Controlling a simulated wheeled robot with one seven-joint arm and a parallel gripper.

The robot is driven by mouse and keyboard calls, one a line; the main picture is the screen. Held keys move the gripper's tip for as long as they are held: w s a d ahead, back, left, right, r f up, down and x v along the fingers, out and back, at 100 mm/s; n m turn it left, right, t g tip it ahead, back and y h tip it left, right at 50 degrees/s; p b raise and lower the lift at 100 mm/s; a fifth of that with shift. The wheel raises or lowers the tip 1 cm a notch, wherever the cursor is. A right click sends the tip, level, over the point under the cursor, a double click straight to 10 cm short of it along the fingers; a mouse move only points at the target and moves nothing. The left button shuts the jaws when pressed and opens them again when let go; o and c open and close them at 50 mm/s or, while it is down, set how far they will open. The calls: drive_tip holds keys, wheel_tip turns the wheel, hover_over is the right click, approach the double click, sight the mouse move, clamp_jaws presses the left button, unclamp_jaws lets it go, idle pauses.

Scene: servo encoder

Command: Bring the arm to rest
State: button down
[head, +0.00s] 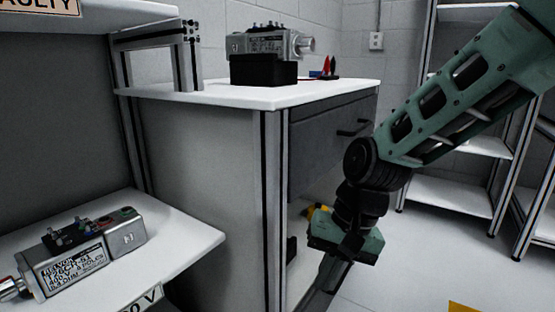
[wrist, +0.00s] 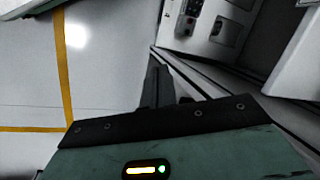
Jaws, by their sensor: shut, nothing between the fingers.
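My arm reaches in from the upper right of the head view, in front of the workbench. My gripper (head: 330,282) hangs low beside the workbench's right front post, its fingers pointing down toward the floor. It is shut and holds nothing. In the wrist view my gripper (wrist: 158,75) shows as dark fingers close together, above the grey floor. No object touches the fingers as far as I can see.
A workbench (head: 270,98) carries a servo motor (head: 262,45) on a black block. Another motor (head: 85,262) lies on a lower white shelf (head: 190,240) at left. Shelving (head: 455,200) stands behind my arm. Open floor (head: 400,260) lies at lower right, with yellow lines (wrist: 64,70) in the wrist view.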

drive_tip(key=s+d+r+n+h+p, duration=0.1)
drive_tip(key=s+d+r+n+h, duration=0.2)
drive_tip(key=s, duration=0.6)
drive_tip(key=s+d+n+p, duration=0.1)
drive_tip(key=s+d+n, duration=0.2)
drive_tip(key=s+n, duration=0.4)
wheel_tip(320, 180, up, 37)
drive_tip(key=s+m+p, duration=0.1)
drive_tip(key=p, duration=3.6)
drive_tip(key=shift+t, duration=0.4)
drive_tip(key=shift+r, duration=0.1)
